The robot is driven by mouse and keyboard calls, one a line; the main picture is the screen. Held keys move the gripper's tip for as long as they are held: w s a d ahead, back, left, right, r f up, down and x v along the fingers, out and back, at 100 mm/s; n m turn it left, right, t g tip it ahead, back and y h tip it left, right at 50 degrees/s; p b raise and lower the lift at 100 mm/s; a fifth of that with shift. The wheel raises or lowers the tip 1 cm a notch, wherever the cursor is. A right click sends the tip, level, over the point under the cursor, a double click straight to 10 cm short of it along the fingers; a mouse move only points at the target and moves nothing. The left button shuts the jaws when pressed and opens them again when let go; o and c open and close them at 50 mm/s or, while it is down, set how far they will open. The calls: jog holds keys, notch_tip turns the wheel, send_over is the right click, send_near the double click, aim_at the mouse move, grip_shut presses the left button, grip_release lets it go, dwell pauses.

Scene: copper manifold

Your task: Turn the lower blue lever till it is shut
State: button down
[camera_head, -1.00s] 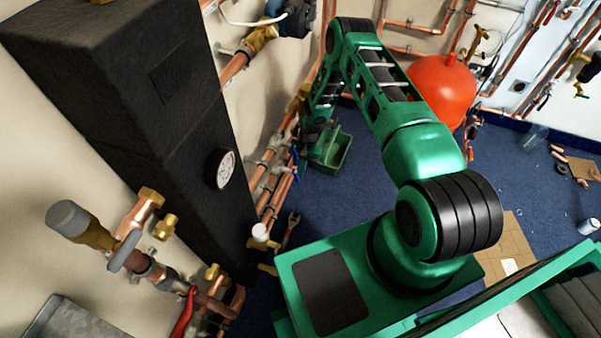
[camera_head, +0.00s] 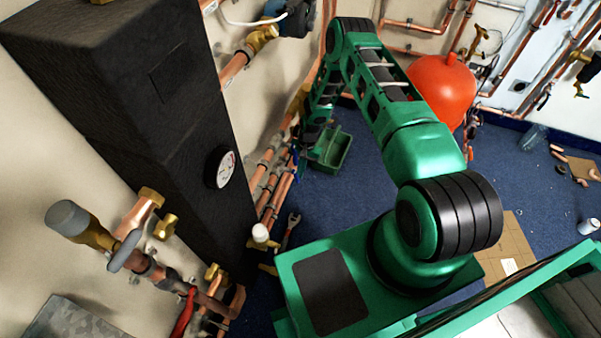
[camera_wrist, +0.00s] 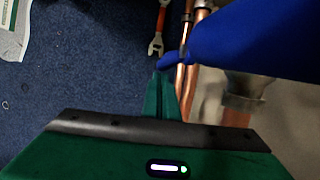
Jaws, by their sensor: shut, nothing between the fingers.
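The blue lever (camera_wrist: 255,38) is large and close to the lens in the wrist view, reaching in from the upper right. Its narrow rounded end (camera_wrist: 172,61) lies just beyond my fingertips. My gripper (camera_wrist: 163,82) is shut and empty, with its green fingers together. Its tips are at or very near the lever's end; I cannot tell whether they touch. In the head view a small bit of blue (camera_head: 296,168) shows beside the copper pipes on the wall, and my arm's far end is by it. My fingers are not clear there.
Copper pipes (camera_wrist: 189,75) and a grey fitting (camera_wrist: 243,92) lie behind the lever. A wrench (camera_wrist: 157,30) lies on the blue carpet. A black cabinet (camera_head: 150,110) with a gauge stands left, and a red tank (camera_head: 440,88) stands at the back. The carpet at right has free room.

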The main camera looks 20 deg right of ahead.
jog(key=shift+r, duration=0.1)
